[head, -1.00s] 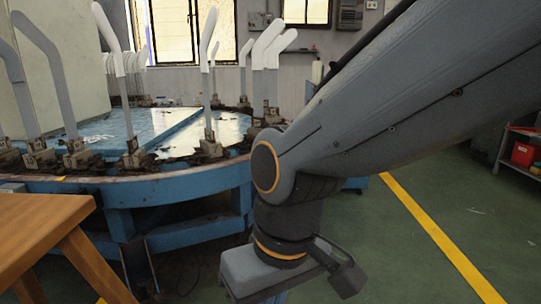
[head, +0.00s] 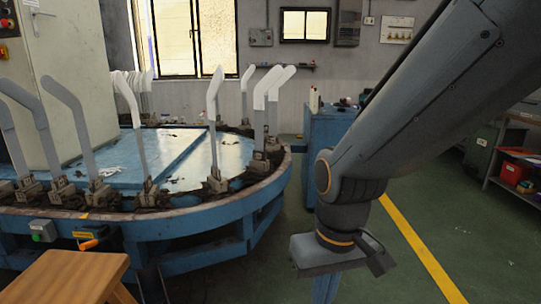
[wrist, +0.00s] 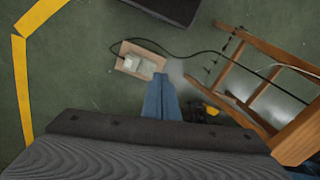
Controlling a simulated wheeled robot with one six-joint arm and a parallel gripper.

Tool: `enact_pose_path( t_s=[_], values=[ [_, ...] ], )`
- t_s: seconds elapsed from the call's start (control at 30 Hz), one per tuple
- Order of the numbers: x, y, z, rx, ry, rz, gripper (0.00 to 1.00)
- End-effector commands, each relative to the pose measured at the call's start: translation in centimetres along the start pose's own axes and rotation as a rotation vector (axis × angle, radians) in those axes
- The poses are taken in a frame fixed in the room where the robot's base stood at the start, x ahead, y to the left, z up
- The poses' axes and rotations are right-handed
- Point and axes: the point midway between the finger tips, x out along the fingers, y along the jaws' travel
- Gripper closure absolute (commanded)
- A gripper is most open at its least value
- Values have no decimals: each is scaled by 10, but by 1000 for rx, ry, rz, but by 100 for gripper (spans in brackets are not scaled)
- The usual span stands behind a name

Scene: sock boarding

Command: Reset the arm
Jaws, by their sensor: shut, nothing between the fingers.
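My gripper (wrist: 160,86) shows in the wrist view as two blue fingers closed together, with nothing between them, above the green floor. In the head view my gripper (head: 326,288) hangs below the grey wrist at the bottom, and its tips are cut off by the frame edge. My arm reaches down from the upper right, bent at the elbow. The gripper is right of the blue round boarding machine (head: 215,205) and appears apart from it.
Several upright sock forms (head: 213,120) stand around the machine's rim, some with white socks. A wooden stool (head: 66,275) is at the lower left. A blue cabinet (head: 325,135) stands behind my arm. Shelves (head: 512,175) are at the right. Green floor is open around the yellow line (head: 420,250).

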Motion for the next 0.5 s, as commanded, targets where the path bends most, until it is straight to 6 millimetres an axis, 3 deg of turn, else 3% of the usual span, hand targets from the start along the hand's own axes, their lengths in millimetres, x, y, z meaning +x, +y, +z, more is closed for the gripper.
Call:
enact_pose_path(
  t_s=[0.03,0.5],
  values=[
    [-19,6,4,23,-4,5,100],
    [-105,63,29,188,-22,42,100]
  ],
)
